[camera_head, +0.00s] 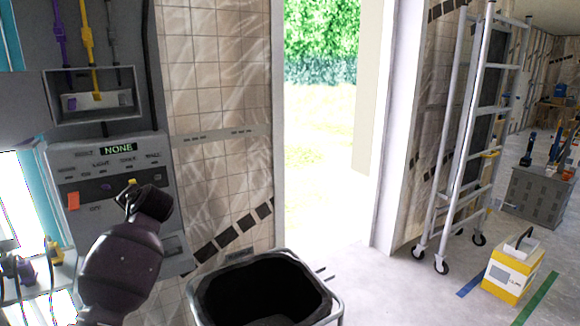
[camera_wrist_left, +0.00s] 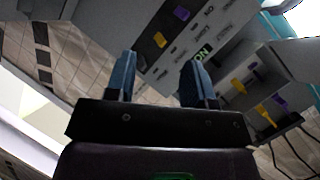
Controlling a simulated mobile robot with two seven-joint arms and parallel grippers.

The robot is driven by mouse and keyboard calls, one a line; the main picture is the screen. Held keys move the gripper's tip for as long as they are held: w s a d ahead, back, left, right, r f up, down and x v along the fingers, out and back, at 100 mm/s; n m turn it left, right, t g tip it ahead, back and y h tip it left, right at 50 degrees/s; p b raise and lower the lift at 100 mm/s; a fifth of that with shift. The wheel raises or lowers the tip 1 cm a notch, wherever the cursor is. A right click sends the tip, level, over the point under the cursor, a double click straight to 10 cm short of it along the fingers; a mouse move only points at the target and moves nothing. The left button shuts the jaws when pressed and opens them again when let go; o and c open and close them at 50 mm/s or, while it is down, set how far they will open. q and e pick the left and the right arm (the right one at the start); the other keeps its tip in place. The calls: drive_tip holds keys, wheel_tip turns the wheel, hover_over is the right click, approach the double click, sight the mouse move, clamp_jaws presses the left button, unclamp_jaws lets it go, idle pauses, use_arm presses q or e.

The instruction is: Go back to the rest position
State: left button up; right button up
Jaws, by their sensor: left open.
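My left gripper (camera_head: 133,200) is in front of the grey control panel (camera_head: 110,165) on the left wall. In the left wrist view its two blue-tipped fingers (camera_wrist_left: 160,78) are spread apart with nothing between them. The panel's display (camera_head: 118,149) reads NONE. Below it are a purple knob (camera_head: 106,187), a yellow knob (camera_head: 131,182) and an orange-red switch (camera_head: 73,201). The yellow knob (camera_wrist_left: 160,40) and purple knob (camera_wrist_left: 181,13) also show beyond the fingers in the wrist view. My arm and gripper hide the panel's lower middle. My right gripper is not in view.
Above the panel, a recessed socket box (camera_head: 95,92) has purple, yellow and grey cables. A black bin (camera_head: 330,296) with a metal frame stands at bottom centre. A wheeled ladder (camera_head: 463,150), a yellow-and-white box (camera_head: 513,268) and a grey crate (camera_head: 538,195) stand to the right. A doorway opens mid-picture.

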use_arm(q)
drive_tip(key=s+a+f+m+g, duration=0.1)
drive_tip(key=s+f, duration=0.1)
drive_tip(key=f, duration=0.5)
drive_tip(key=s+a+f+m+g, duration=0.1)
drive_tip(key=s+a+f, duration=0.1)
drive_tip(key=f, duration=0.4)
drive_tip(key=w+d+r+t+h, duration=0.3)
drive_tip(key=w+d+t+h, duration=0.15)
drive_tip(key=d+h, duration=0.2)
drive_tip(key=w+d+r+t+h, duration=0.2)
drive_tip(key=w+d+t+h, duration=0.25)
drive_tip(key=d+t, duration=0.2)
drive_tip(key=s+d+f+n+g, duration=0.1)
drive_tip(key=s+f+n+g, duration=0.15)
drive_tip(key=s+f, duration=1.6)
drive_tip(key=s+f+n+g, duration=0.1)
drive_tip(key=s+f+g, duration=0.1)
drive_tip(key=s, duration=1.1)
drive_tip(key=s+d+f+g, duration=0.1)
drive_tip(key=s+f, duration=0.4)
drive_tip(key=s, duration=0.9)
drive_tip(key=shift+s+f+n+g+y, duration=0.25)
drive_tip(key=shift+s+n+g+y, duration=0.05)
drive_tip(key=shift+n+g+y, duration=0.1)
